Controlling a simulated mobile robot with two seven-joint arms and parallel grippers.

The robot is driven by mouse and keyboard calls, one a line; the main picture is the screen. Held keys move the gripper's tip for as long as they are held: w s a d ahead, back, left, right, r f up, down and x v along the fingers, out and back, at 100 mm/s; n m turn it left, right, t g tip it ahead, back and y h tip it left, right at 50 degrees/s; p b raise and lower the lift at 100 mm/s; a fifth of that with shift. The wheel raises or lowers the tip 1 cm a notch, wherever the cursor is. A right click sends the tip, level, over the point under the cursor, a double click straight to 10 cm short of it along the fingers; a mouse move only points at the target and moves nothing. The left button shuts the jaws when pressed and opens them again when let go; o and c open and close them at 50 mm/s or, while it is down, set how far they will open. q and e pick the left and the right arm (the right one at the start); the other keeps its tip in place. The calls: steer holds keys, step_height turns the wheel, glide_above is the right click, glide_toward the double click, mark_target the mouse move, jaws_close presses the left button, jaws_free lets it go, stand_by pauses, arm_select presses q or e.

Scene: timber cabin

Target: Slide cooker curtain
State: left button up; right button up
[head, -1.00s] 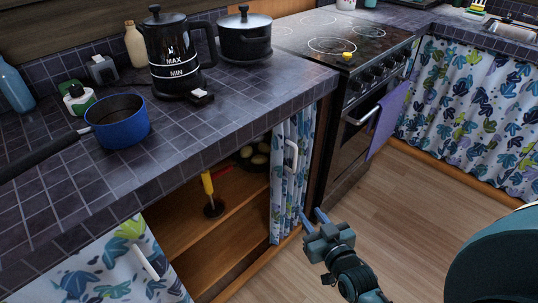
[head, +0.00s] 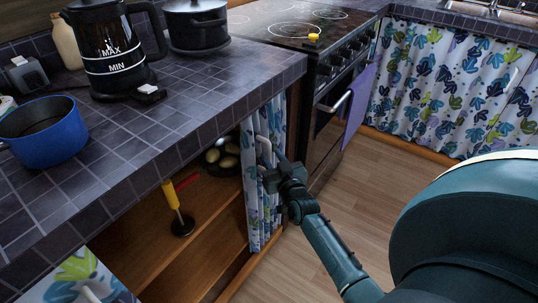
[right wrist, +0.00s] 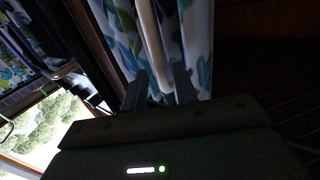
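The leaf-patterned curtain has two bunched parts at the cupboard under the counter. The right part (head: 268,215) hangs at the opening's right side, next to the cooker (head: 345,95). Its white upright handle (head: 263,150) also shows in the right wrist view (right wrist: 150,40). My right gripper (head: 267,168) is at this handle's lower part. In the right wrist view its fingers (right wrist: 160,86) are apart, with the handle running down between them; I cannot tell whether they touch it. The left curtain part (head: 85,278) is at the bottom left. My left gripper is not in view.
The tiled counter (head: 120,150) overhangs the cupboard and carries a blue pan (head: 42,145), a kettle (head: 105,55) and a black pot (head: 196,25). The open cupboard holds a yellow-handled utensil (head: 172,196) and a dark pan (head: 222,158). Wooden floor lies clear in front.

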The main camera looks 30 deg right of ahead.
mark_target(270, 153)
steer(key=shift+w+d, duration=0.15)
steer(key=shift+w, duration=0.6)
steer(key=shift+w+d, duration=0.1)
steer(key=shift+w, duration=0.65)
steer(key=shift+c, duration=0.2)
jaws_close()
